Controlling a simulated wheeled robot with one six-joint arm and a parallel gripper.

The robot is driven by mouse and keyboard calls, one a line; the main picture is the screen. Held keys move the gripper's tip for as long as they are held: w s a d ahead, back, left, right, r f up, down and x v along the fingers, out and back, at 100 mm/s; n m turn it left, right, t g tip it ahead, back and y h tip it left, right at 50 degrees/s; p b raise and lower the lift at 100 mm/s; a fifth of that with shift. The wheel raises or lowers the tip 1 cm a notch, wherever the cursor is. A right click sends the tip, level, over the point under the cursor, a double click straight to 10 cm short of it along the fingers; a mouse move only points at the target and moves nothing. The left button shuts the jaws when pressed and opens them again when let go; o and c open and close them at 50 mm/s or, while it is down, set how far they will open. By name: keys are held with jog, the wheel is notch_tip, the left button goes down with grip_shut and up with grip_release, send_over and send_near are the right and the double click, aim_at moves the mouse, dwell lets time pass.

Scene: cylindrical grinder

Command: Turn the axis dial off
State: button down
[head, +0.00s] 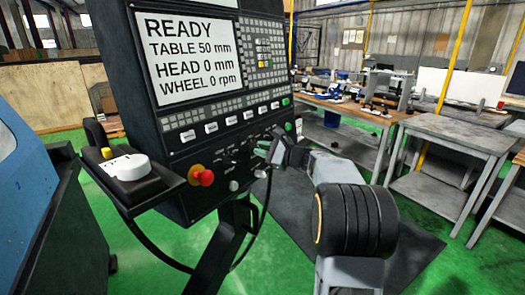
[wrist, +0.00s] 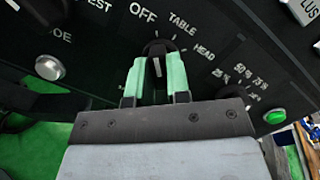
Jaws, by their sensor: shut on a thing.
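The axis dial (wrist: 157,66) is a small dark knob with a white line, on the dark control panel (wrist: 100,45). In the wrist view it stands between the two green fingertips of my gripper (wrist: 158,76), which is shut on it. The labels OFF, TABLE and HEAD run around its upper and right side. The knob's bar lies nearly upright in the picture, roughly toward the side of OFF; its exact setting is hard to tell. In the head view my gripper (head: 273,146) meets the panel at its lower right, and the dial is mostly hidden there.
The panel's screen (head: 187,56) reads READY, TABLE 50 mm, HEAD 0 mm, WHEEL 0 rpm. A red emergency stop (head: 205,178) sits left of the gripper. A white handwheel (head: 127,167) rests on a side shelf. A green button (wrist: 275,116) is right of the dial.

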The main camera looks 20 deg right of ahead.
jog(key=c, duration=1.1)
grip_release()
jog(key=b+v, duration=0.1)
jog(key=v, duration=1.3)
jog(key=shift+w+b, duration=0.1)
jog(key=shift+b, duration=0.25)
